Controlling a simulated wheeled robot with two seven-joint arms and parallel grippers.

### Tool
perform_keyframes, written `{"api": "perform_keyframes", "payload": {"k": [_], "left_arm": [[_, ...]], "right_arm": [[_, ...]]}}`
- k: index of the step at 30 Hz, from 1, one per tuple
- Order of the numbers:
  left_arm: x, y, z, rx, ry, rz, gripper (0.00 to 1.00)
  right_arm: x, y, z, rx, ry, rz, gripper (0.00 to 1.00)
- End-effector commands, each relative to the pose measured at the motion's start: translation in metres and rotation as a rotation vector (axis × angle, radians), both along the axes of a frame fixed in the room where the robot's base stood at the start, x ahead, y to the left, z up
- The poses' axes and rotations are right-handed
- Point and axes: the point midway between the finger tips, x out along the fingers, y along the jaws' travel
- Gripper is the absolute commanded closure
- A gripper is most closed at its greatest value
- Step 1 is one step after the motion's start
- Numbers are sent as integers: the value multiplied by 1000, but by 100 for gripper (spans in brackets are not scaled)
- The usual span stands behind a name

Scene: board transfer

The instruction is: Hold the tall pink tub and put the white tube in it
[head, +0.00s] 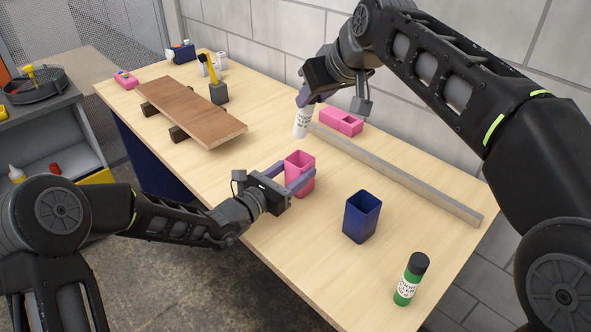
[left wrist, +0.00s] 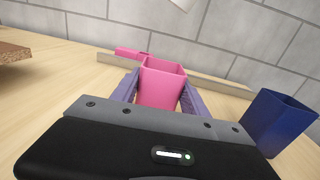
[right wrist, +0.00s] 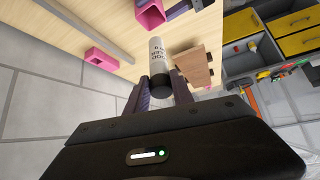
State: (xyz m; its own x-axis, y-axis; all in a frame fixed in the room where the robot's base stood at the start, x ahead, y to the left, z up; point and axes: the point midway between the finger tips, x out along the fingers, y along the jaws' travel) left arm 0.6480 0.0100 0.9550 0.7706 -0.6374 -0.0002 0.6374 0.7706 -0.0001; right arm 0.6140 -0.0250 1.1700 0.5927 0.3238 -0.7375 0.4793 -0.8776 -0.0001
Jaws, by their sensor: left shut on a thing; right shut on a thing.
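The tall pink tub (head: 300,181) stands upright near the table's front edge, and its open top faces up. My left gripper (head: 291,180) is shut on it, with one finger on each side; the left wrist view shows the tub (left wrist: 161,88) between the fingers (left wrist: 160,95). My right gripper (head: 309,97) is shut on the white tube (head: 302,124) near its dark-capped end. The tube hangs nearly upright, white end down, behind the tub and apart from it. The tube (right wrist: 156,48) and the tub (right wrist: 150,14) also show in the right wrist view.
A long grey bar (head: 400,179) and a low pink box (head: 341,122) lie toward the wall. A navy tub (head: 361,217) and a green tube (head: 410,281) stand to the right. A brown board (head: 190,110) rests on supports at left, near a yellow-handled tool in a grey holder (head: 218,93).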

Motion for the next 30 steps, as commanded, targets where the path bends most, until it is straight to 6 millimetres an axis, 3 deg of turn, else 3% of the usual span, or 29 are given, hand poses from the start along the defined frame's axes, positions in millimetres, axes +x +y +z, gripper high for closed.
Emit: {"api": "perform_keyframes", "payload": {"k": [30], "left_arm": [[0,0,0,0,0,0,87]], "right_arm": [[0,0,-72,1,0,-1,100]]}}
